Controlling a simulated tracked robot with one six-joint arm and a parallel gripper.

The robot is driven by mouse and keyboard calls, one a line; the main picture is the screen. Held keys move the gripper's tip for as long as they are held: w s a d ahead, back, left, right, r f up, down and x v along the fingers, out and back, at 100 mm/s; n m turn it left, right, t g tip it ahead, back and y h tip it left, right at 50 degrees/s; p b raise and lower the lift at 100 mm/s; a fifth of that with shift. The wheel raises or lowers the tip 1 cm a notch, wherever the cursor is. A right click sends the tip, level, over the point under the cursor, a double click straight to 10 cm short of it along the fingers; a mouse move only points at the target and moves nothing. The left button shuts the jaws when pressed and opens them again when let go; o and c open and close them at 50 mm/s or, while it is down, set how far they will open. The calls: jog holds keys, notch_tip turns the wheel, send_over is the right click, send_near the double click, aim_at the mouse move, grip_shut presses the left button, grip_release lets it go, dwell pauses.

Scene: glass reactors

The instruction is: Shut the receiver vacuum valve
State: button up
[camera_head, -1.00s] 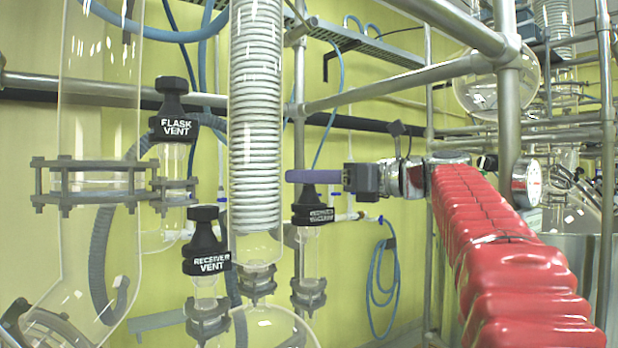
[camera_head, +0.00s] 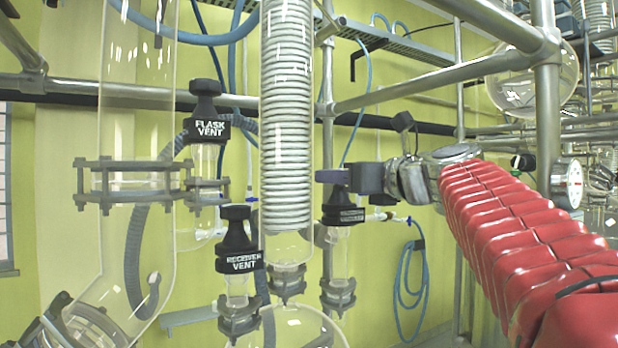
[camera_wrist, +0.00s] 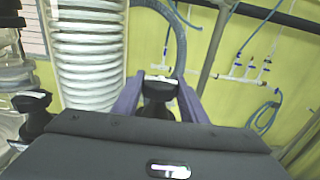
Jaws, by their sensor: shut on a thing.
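The receiver vacuum valve (camera_head: 342,214) is a black cap with white lettering on a glass neck, right of the coiled condenser. Its lettering is hard to read. My gripper (camera_head: 332,177) is at the top of this valve, reaching in from the right. In the wrist view, the purple fingers of my gripper (camera_wrist: 157,90) stand on both sides of the valve's black knob (camera_wrist: 157,88) and are shut on it. The knob's lower part is hidden behind the gripper body. How far the valve is turned cannot be told.
The receiver vent (camera_head: 239,245) and flask vent (camera_head: 207,125) caps stand to the left. The glass coil condenser (camera_head: 286,120) is close beside the valve. Metal frame bars (camera_head: 548,130) stand near my red-sleeved arm. A blue hose (camera_head: 408,285) hangs on the wall behind.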

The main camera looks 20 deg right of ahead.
jog(key=shift+f+m+h, duration=0.1)
jog(key=shift+m+h, duration=1.1)
jog(key=shift+h, duration=0.7)
jog(key=shift+h, duration=0.3)
jog(key=o, duration=0.9)
jog(key=shift+c, duration=0.2)
jog(key=shift+d+n+y, duration=0.1)
jog(key=shift+n+y, duration=0.2)
jog(key=shift+y, duration=0.5)
jog(key=shift+w+n+y, duration=0.1)
jog(key=shift+n+y, duration=1.2)
jog(key=shift+y, duration=0.7)
jog(key=shift+n+g+y, duration=1.3)
jog(key=shift+n+y, duration=0.5)
jog(key=shift+y, duration=0.7)
jog(key=shift+n+g+y, duration=0.4)
jog(key=shift+y, duration=0.1)
jog(key=shift+c, duration=0.2)
